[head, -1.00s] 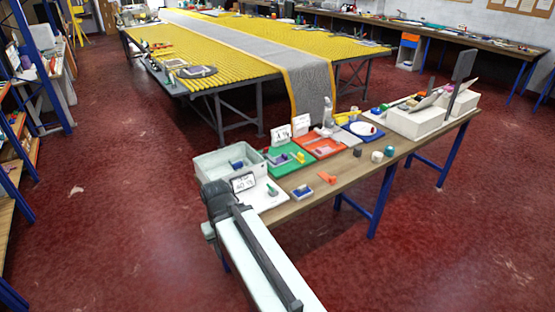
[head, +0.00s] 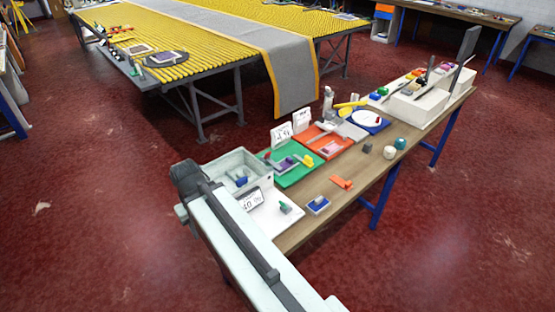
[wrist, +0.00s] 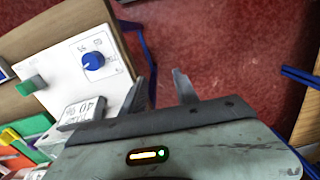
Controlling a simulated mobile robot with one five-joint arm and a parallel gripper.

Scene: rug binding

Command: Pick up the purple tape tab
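Two small purplish pieces show in the head view. A purple piece (head: 285,163) lies on the green tray (head: 298,176), and a pink-purple piece (head: 331,148) lies on the orange tray (head: 312,134). They are too small for me to tell which is the tape tab. My gripper (wrist: 163,88) is open and empty in the wrist view, its two fingers apart over the red floor just beyond the white board. In the head view my arm reaches to the near end of the bench, and the fingers are hidden.
The white board (wrist: 68,75) carries a blue knob (wrist: 94,60), a green piece (wrist: 30,86) and a sign (wrist: 83,112). A pale bin (head: 226,163) stands beside it. An orange piece (head: 341,182) lies on the bare bench. Red floor in front is clear.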

